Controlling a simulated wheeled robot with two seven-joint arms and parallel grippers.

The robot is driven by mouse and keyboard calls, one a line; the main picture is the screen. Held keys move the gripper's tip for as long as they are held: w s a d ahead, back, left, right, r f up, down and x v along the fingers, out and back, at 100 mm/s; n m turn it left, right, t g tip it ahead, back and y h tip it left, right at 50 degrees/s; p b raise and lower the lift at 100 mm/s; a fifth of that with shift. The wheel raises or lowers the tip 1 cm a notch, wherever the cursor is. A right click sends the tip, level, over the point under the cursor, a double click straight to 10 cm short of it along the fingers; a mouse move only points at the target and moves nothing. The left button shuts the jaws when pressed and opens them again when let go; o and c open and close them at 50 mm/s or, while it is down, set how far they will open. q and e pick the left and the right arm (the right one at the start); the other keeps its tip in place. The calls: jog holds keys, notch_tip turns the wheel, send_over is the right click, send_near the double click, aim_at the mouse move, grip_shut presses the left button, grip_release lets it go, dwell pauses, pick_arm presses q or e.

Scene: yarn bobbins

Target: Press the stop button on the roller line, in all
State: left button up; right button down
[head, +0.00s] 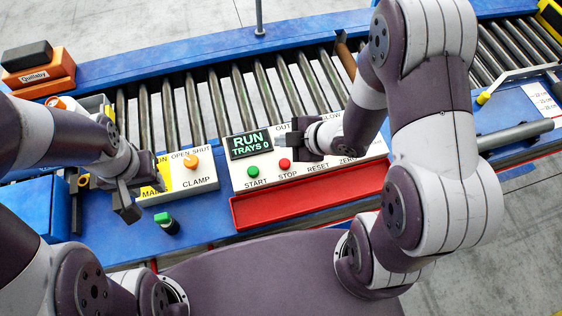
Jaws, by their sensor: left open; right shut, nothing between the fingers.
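The red stop button (284,163) sits above the word STOP on the white control panel (345,167) of the roller line. The green start button (253,172) is to its left. The display (250,143) reads RUN, TRAYS 0. My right gripper (281,141) is shut and empty, just above the stop button in the picture. I cannot tell its height over the panel, but the button shows clear below it. My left gripper (139,203) is open and empty, low and left by the clamp panel (202,183).
The clamp panel carries an orange button (190,161). A green-topped button (163,219) stands on the blue frame near my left gripper. A red tray (300,199) lies below the control panel. My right forearm covers part of the panel.

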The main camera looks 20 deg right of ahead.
jog(key=b, duration=0.4)
send_over(288, 165)
jog(key=f, duration=0.4)
jog(key=shift+s+d+f, duration=0.2)
jog(key=shift+s+f, duration=0.05)
jog(key=shift+w+a+f+b, duration=0.15)
jog(key=shift+f+b, duration=0.1)
jog(key=shift+f, duration=0.2)
jog(key=shift+w+a+f+b, duration=0.1)
jog(key=shift+f+b, duration=0.15)
jog(key=shift+f, duration=0.15)
jog(key=shift+w+a+f, duration=0.15)
jog(key=shift+w, duration=0.05)
jog(key=shift+s+d, duration=0.25)
jog(key=shift+s, duration=0.05)
pick_arm(q)
jog(key=f, duration=0.3)
jog(key=s+d+f, duration=0.1)
jog(key=f, duration=0.1)
jog(key=shift+f, duration=0.3)
jog(key=shift+w+a, duration=0.15)
pick_arm(e)
jog(key=shift+w+a, duration=0.15)
jog(key=shift+w, duration=0.05)
jog(key=shift+s, duration=0.1)
pick_arm(q)
jog(key=shift+f, duration=0.1)
